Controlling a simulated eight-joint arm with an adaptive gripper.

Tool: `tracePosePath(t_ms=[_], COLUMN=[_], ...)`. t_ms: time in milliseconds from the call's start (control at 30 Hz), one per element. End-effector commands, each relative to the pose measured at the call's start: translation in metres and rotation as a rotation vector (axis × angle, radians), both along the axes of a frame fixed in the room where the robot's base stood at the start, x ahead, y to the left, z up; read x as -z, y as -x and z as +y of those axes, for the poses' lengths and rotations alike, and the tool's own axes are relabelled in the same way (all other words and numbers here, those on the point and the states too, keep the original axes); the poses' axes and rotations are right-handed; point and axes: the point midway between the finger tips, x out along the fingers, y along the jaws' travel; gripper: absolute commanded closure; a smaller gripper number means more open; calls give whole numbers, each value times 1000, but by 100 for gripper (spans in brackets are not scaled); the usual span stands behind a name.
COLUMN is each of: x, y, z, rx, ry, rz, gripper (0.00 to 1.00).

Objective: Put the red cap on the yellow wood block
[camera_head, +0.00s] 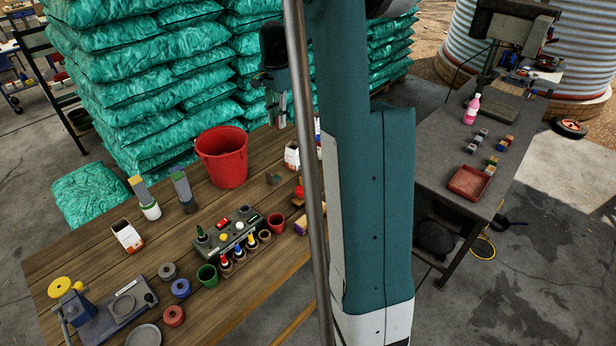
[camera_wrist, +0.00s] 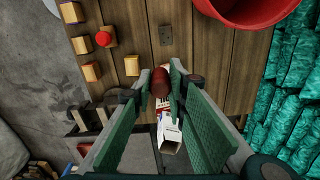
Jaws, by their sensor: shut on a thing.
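My gripper (camera_wrist: 161,80) is shut on a dark red cylinder that looks like the red cap (camera_wrist: 160,84), held between the fingertips above the wooden table. In the head view a yellowish block (camera_head: 301,226) is partly hidden by my arm.
A red ball (camera_wrist: 103,39) sits on one block. White cartons (camera_wrist: 169,134) stand below my fingers. The red bucket (camera_head: 221,157) is close by on the wooden table (camera_head: 95,237). A small metal plate (camera_wrist: 165,36) lies between blocks and bucket, with bare wood around it.

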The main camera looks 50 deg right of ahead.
Motion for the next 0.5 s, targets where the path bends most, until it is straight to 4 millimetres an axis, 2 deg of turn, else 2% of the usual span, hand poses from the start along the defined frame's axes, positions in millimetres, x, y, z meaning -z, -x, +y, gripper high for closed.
tracePosePath(t_ms=[33,100,500], x=[0,0,4], y=[15,31,95], z=[-9,-18,-49], rx=[7,11,26], ry=[0,0,1], rz=[0,0,-1], gripper=[90,90,90])
